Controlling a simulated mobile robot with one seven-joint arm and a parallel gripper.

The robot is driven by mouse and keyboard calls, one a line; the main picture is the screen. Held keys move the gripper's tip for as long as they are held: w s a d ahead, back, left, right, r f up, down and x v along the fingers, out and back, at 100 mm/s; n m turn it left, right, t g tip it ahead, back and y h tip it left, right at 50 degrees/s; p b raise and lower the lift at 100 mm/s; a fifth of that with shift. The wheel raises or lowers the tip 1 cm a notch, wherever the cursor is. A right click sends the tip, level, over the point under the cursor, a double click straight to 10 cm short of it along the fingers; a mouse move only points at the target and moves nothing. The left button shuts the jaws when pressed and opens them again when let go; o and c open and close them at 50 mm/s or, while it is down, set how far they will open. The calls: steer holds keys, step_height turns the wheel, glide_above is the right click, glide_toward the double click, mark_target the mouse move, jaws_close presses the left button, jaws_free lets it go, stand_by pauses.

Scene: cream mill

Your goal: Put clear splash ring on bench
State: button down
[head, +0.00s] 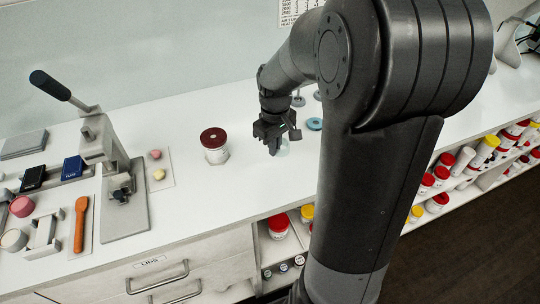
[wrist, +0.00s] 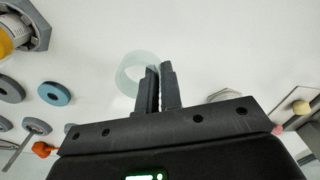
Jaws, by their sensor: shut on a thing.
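The clear splash ring (wrist: 130,76) is a pale, see-through ring in the wrist view. My gripper (wrist: 160,88) is shut on the right side of its wall, with the rest of the ring standing out to the left of the fingers. In the head view my gripper (head: 272,143) points down over the white bench (head: 185,208), and a faint pale edge of the ring (head: 283,152) shows beside the fingertips. The ring is at or close above the bench top; I cannot tell whether it touches.
A white jar with a dark red lid (head: 214,144) stands left of my gripper. A blue ring (head: 314,124) lies to the right. A lever press (head: 108,160) stands farther left. Bare bench lies in front of the jar. Shelves below hold several jars.

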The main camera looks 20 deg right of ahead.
mark_target(271, 165)
steer(key=shift+w+a+f, duration=0.3)
steer(key=shift+a+f, duration=0.15)
steer(key=shift+f, duration=1.85)
steer(key=shift+f, duration=0.2)
steer(key=c, duration=1.6)
jaws_free()
